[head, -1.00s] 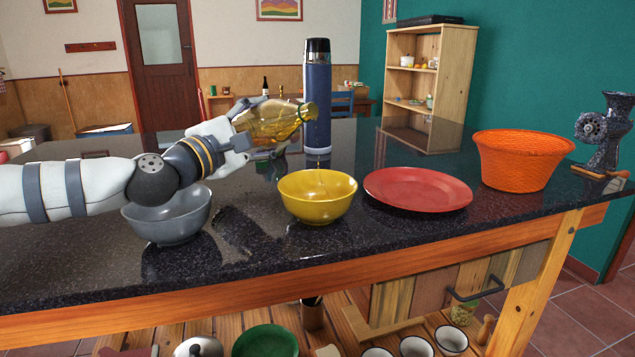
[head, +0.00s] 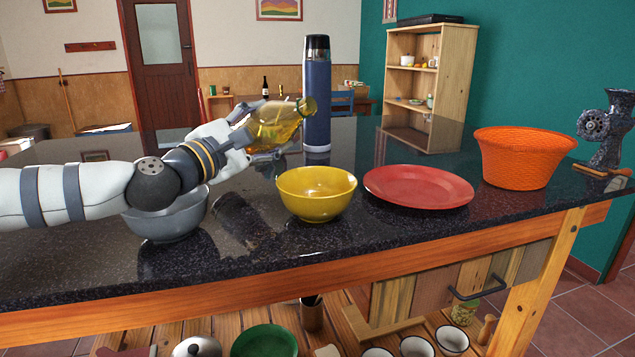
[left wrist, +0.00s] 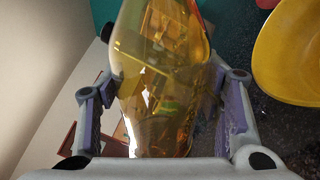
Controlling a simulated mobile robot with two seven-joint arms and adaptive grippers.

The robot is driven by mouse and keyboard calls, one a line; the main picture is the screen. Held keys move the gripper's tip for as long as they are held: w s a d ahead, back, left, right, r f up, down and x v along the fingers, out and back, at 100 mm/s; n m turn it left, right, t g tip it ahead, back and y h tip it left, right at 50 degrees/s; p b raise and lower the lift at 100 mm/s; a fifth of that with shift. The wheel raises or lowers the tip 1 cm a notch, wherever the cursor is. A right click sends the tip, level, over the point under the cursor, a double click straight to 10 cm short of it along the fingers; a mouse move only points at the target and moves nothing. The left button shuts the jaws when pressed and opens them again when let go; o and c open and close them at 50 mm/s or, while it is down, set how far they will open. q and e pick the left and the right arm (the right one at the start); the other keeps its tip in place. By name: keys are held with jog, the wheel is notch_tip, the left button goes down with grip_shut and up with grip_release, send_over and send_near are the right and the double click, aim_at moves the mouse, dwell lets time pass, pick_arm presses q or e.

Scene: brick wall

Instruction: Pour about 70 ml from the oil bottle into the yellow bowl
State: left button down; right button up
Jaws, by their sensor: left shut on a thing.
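The oil bottle (head: 272,126) is clear and amber-yellow. My left gripper (head: 270,135) is shut on it and holds it above the counter, left of and above the yellow bowl. The bottle is tilted, with its neck pointing right and somewhat up. No stream shows at its mouth. The yellow bowl (head: 317,203) stands upright on the counter; I cannot tell how much oil is in it. In the left wrist view the bottle (left wrist: 160,85) sits between the fingers, and the yellow bowl (left wrist: 290,55) shows partly at the right. My right gripper is not in view.
A grey bowl (head: 165,224) stands under my left forearm. A tall blue flask (head: 317,100) stands just behind the bottle's mouth. A red plate (head: 418,187), an orange basket (head: 522,158) and a grinder (head: 608,130) stand to the right on the dark counter (head: 260,265).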

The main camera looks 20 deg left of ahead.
aim_at(272, 102)
pick_arm(q)
jog(key=shift+r, duration=0.35)
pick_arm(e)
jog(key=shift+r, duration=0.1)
